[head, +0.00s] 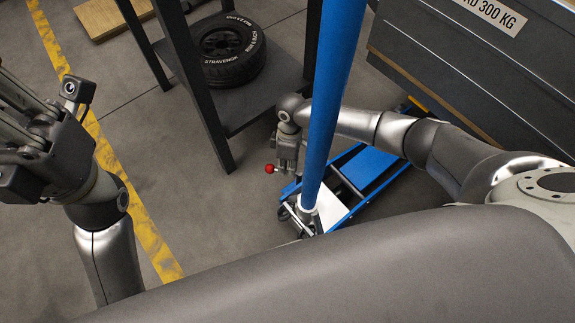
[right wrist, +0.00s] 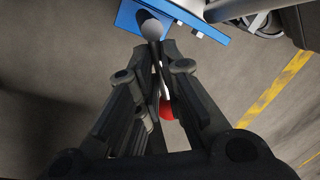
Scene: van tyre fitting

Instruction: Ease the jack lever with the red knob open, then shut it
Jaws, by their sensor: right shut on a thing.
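The blue trolley jack (head: 366,170) lies on the floor, with a tall blue pole (head: 333,85) rising from it through the middle of the head view. The red knob (head: 269,169) is beside my right gripper (head: 284,170), left of the pole. In the right wrist view the red knob (right wrist: 165,108) shows between the fingers. My right gripper (right wrist: 157,48) is shut on the slim jack lever, mostly hidden by the fingers. A grey round end (right wrist: 150,27) shows at the fingertips. My left gripper (head: 35,145) is raised at the left; its fingertips are cut off.
A dark metal stand (head: 205,95) with a tyre (head: 232,50) on its lower shelf is behind the jack. A grey cabinet marked 300 KG (head: 480,65) stands at the right. A yellow floor line (head: 133,205) runs at the left, with clear floor beside it.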

